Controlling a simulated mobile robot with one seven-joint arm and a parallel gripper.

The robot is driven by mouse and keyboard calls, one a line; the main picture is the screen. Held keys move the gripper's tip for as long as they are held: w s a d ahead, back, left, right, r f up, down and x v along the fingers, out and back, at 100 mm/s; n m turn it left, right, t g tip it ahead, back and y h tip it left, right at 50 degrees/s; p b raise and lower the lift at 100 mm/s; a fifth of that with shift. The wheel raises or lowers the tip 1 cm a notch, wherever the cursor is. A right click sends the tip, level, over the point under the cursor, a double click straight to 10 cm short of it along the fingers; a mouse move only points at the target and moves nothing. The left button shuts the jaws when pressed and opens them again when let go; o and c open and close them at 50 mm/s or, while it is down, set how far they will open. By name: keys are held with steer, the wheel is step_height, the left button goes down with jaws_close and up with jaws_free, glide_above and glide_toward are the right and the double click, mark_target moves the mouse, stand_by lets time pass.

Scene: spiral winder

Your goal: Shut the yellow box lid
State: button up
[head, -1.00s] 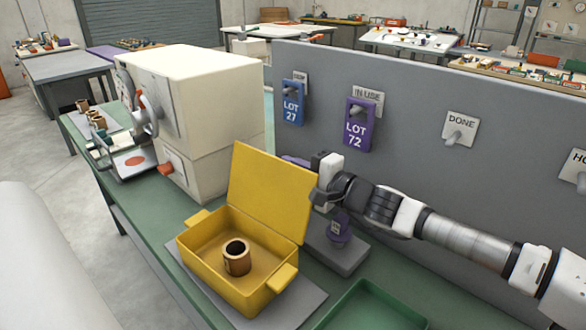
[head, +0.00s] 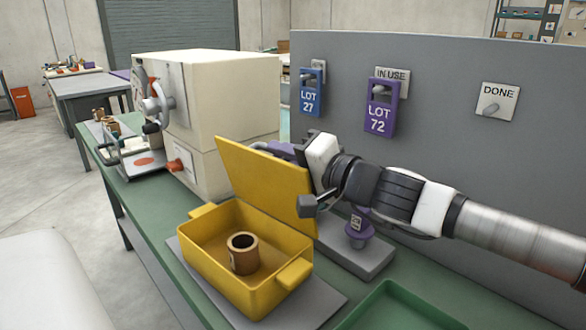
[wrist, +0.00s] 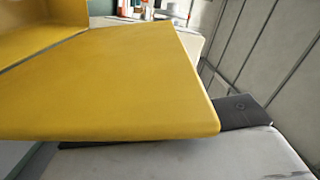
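The yellow box (head: 215,265) sits on a grey mat with its lid (head: 262,180) standing up along its back side. The lid is open. A brown hollow cylinder (head: 243,253) stands inside the box. My gripper (head: 311,172) is at the lid's right edge, its fingers spread apart: one grey finger shows in front of the lid's right side and a dark part shows behind the lid's top. In the wrist view the lid (wrist: 120,85) fills much of the picture and covers part of a dark finger (wrist: 245,110). Contact with the lid cannot be told.
A cream machine (head: 220,110) stands behind left of the box. A grey panel (head: 440,120) with tags and hooks rises behind my arm. A grey stand with a purple spool (head: 357,232) is right of the box. A green tray (head: 400,308) lies at front right.

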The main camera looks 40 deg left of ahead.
steer(key=shift+s+b, duration=0.3)
steer(key=shift+s, duration=0.2)
steer(key=shift+c, duration=0.2)
steer(key=o, duration=0.5)
steer(key=d, duration=1.3)
steer(key=shift+w+d+p, duration=0.15)
steer(key=shift+d+p, duration=0.25)
steer(key=shift+c, duration=0.4)
